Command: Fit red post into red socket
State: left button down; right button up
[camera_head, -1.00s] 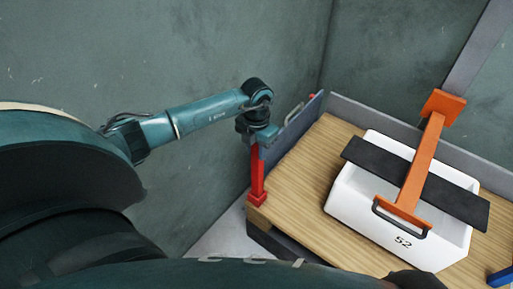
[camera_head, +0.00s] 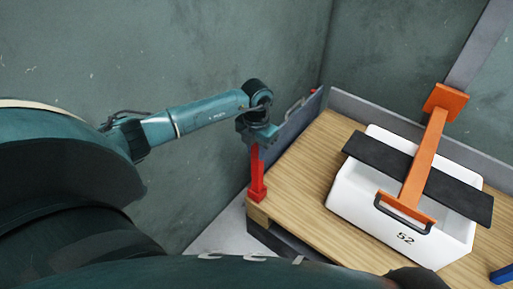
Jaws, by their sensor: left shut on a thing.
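My left gripper (camera_head: 259,141) is shut on the upper end of the red post (camera_head: 257,164), at the near left corner of the wooden platform. The post hangs upright below the jaws. Its lower end meets a wider red block, the red socket (camera_head: 257,193), at that corner. I cannot tell how deep the post sits in it. The jaws cover the top of the post. My right gripper is not in view.
A blue-grey side panel (camera_head: 297,122) runs behind the gripper, with a small red part at its far end. A white box (camera_head: 350,207) marked 52 stands on the wooden platform (camera_head: 306,178), with a black bar and an orange clamp across it. A blue part (camera_head: 502,275) shows at lower right.

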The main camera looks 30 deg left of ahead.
pick_arm(q)
jog(key=shift+f+b, duration=0.4)
jog(key=shift+f, duration=0.25)
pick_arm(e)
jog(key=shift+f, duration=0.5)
pick_arm(q)
jog(key=c, duration=1.1)
grip_release()
jog(key=shift+o, duration=0.2)
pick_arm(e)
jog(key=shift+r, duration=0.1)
pick_arm(q)
jog(key=shift+w+r+p, duration=0.1)
jog(key=shift+r+p, duration=0.25)
jog(key=shift+r, duration=0.5)
notch_tip(320, 180, up, 10)
jog(key=shift+r+p, duration=0.2)
jog(key=shift+p, duration=0.9)
jog(key=shift+r, duration=0.6)
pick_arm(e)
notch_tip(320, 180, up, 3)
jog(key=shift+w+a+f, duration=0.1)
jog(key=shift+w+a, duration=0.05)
